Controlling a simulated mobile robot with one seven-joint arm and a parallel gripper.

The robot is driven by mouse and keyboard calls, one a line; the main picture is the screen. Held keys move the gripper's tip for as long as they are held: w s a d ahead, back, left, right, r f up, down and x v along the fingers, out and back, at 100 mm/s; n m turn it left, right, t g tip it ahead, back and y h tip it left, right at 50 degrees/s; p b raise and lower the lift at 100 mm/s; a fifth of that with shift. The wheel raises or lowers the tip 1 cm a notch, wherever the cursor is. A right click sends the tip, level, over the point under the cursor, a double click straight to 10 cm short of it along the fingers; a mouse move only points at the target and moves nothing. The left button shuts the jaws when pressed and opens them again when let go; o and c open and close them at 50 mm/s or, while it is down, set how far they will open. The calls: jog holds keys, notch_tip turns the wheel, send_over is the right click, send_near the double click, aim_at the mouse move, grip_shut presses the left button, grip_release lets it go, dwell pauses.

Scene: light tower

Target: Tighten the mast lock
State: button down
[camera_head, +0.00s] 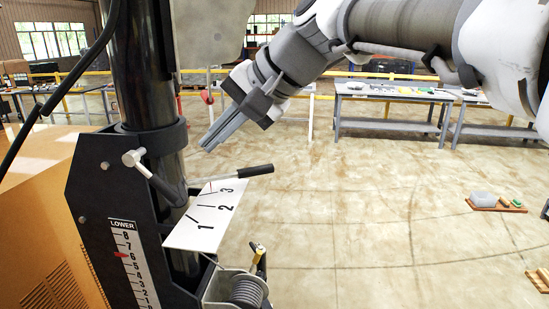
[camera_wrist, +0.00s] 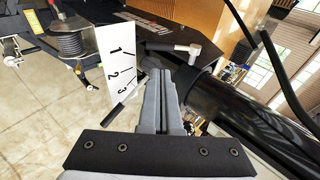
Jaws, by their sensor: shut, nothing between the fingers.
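The black mast (camera_head: 150,80) stands upright at the left, with a dark collar around it. At the collar is a lever with a black grip (camera_head: 257,170), pointing right over a white plate (camera_head: 205,222) marked 1, 2, 3; its rod lies near the 3.
A "LOWER" scale (camera_head: 130,262) has a red pointer near 6. A black cable (camera_head: 60,90) hangs left of the mast. Workbenches (camera_head: 390,95) stand far back; the floor at right is mostly clear.

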aim_at(168, 188)
jog(key=p+x, duration=0.1)
jog(key=x, duration=1.2)
jog(key=shift+a+f, duration=0.25)
jog(key=shift+a, duration=0.05)
jog(key=shift+f, duration=0.15)
